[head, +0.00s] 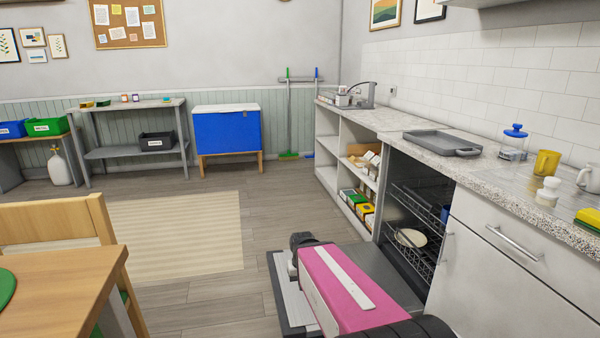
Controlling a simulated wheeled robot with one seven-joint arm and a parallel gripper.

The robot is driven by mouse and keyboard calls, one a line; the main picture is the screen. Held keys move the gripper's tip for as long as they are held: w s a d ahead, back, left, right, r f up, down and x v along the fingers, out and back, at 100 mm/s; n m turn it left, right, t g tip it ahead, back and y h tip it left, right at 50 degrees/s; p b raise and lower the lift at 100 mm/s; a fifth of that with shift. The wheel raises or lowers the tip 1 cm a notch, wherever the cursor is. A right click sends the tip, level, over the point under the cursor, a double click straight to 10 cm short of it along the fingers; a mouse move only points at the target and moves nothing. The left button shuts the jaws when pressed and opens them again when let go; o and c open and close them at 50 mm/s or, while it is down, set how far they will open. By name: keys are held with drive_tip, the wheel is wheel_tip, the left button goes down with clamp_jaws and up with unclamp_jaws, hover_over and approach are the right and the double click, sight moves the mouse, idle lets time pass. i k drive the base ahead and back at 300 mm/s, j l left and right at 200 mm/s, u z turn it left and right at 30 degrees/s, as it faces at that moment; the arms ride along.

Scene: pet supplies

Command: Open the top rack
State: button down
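The dishwasher stands open under the counter at the right, its door (378,268) folded down flat. Inside, the dark wire top rack (412,203) sits pushed in, with a blue item (445,214) at its right side. Below it is the bottom rack (418,262), with a pale round dish (410,238) showing there. My pink arm link with a white stripe is in front of the open door and hides part of it. I cannot make out my gripper's fingers in this view.
The counter (380,119) holds a grey tray (442,142), a blue-lidded jar (514,142) and a yellow mug (547,162). Open shelves (327,150) adjoin the dishwasher's left. A wooden table (60,285) and chair are at left. Floor between is clear.

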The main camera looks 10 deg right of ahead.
sight(428, 204)
drive_tip(key=l+z, duration=0.2)
drive_tip(key=z, duration=0.3)
drive_tip(key=l+z, duration=0.2)
drive_tip(key=z, duration=0.3)
drive_tip(key=i+l+z, duration=0.1)
drive_tip(key=z, duration=0.4)
